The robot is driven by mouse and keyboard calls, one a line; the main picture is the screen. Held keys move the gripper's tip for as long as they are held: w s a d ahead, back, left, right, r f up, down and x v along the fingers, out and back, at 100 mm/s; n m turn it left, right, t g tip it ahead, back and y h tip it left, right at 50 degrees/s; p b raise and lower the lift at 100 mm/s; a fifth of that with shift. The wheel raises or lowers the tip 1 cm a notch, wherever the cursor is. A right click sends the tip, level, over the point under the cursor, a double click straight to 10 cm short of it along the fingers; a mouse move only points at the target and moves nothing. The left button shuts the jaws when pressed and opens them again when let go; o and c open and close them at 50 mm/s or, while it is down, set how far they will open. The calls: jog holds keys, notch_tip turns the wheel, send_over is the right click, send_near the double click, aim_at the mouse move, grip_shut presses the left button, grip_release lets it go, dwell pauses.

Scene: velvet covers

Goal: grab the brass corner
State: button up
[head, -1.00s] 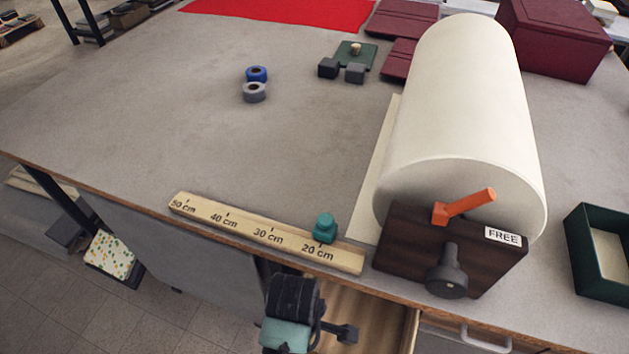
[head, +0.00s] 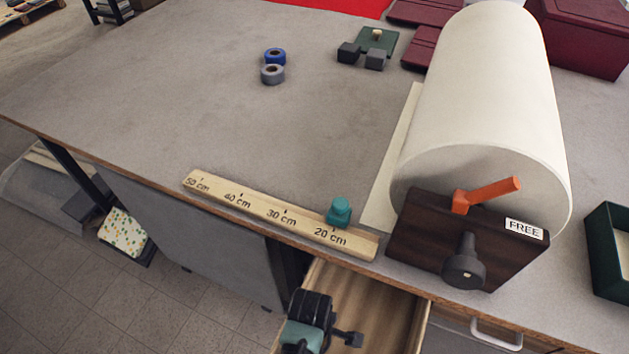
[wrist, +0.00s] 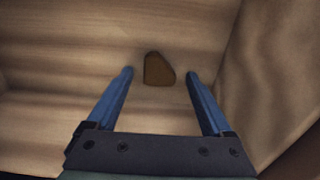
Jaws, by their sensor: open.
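In the wrist view a small brownish piece (wrist: 158,70), which looks like the brass corner, lies on the wooden floor of the open drawer (wrist: 60,50). My gripper (wrist: 160,74) is open, and its two blue fingers stand on either side of the piece with a gap on each side. I cannot tell its height above the piece. In the head view the end of my arm shows at the drawer (head: 362,290), below the table's front edge. The fingers and the brass corner are hidden there.
Drawer walls are close on the right of the wrist view. Above, on the table (head: 180,100), are a wooden ruler (head: 255,213) with a teal stop (head: 339,211) and a large cream roll (head: 480,100) with an orange lever (head: 487,194).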

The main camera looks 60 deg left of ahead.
grip_shut()
dwell(0.3)
jog(key=shift+r, duration=0.1)
